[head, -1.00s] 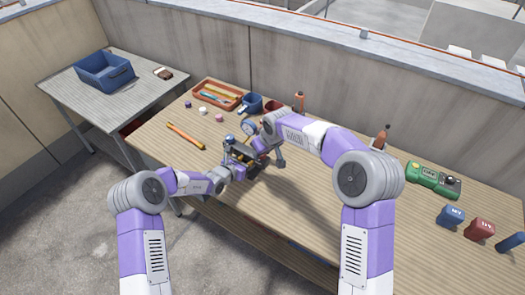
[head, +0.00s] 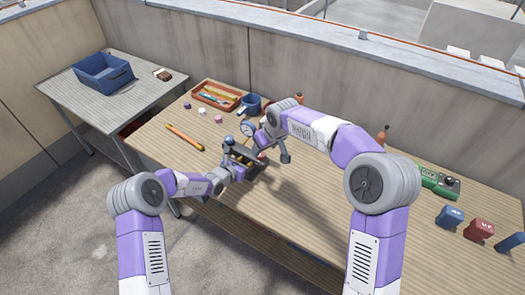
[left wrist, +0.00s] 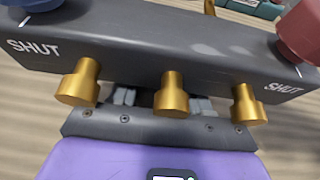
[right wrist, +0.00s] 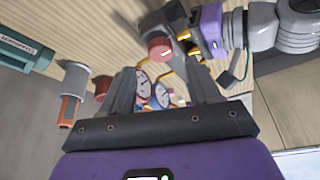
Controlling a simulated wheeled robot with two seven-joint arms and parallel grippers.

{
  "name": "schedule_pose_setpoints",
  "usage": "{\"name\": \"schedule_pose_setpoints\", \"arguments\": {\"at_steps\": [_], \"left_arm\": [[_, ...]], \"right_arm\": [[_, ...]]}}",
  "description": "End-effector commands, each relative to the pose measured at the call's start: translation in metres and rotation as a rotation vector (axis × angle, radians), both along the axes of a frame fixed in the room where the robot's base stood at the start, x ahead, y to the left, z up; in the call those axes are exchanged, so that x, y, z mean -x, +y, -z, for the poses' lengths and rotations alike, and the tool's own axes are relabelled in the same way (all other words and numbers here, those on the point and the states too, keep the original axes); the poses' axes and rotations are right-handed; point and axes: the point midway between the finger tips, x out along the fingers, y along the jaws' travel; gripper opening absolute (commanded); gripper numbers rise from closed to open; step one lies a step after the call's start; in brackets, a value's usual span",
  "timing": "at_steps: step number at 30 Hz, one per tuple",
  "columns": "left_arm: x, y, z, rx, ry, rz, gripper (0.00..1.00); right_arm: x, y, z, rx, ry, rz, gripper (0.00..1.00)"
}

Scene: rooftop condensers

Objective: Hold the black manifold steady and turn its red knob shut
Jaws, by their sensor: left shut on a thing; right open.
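The black manifold (head: 243,154) is above the bench near its front left, with brass ports along its side. In the left wrist view the manifold (left wrist: 150,38) carries a blue knob (left wrist: 30,4) at the left and a red knob (left wrist: 302,32) at the right; a short white line shows below each, near "SHUT" lettering. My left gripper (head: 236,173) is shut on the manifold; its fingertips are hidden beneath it. My right gripper (right wrist: 163,75) is open and empty. The red knob (right wrist: 160,48) appears beyond its fingertips, apparently apart from them.
Dial gauges (right wrist: 142,86) show between my right fingers. Behind are an orange tray (head: 216,95) and a blue cup (head: 250,104). An orange stick (head: 184,137) lies left. A green device (head: 438,183) and blocks (head: 478,229) stand right.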

Motion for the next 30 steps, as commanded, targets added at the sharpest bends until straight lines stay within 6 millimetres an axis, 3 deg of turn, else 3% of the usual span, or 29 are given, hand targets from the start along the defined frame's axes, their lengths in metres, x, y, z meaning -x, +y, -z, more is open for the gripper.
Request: {"name": "schedule_pose_setpoints", "arguments": {"at_steps": [3, 10, 25, 26, 30], "left_arm": [[0.000, -0.001, 0.000, 0.000, 0.000, 0.001, 0.00], [0.000, -0.001, 0.000, 0.000, 0.000, 0.001, 0.00], [0.000, -0.001, 0.000, 0.000, 0.000, 0.001, 0.00], [0.000, -0.001, 0.000, 0.000, 0.000, 0.001, 0.50], [0.000, -0.001, 0.000, 0.000, 0.000, 0.001, 0.72]], "right_arm": [[0.009, -0.005, -0.026, 0.000, -0.005, -0.001, 0.62], [0.021, -0.011, -0.058, 0.000, -0.002, -0.001, 0.62], [0.024, -0.013, -0.066, 0.000, 0.000, -0.001, 0.62], [0.024, -0.013, -0.066, 0.000, 0.000, -0.001, 0.62], [0.024, -0.013, -0.066, 0.000, 0.000, -0.001, 0.62]]}}
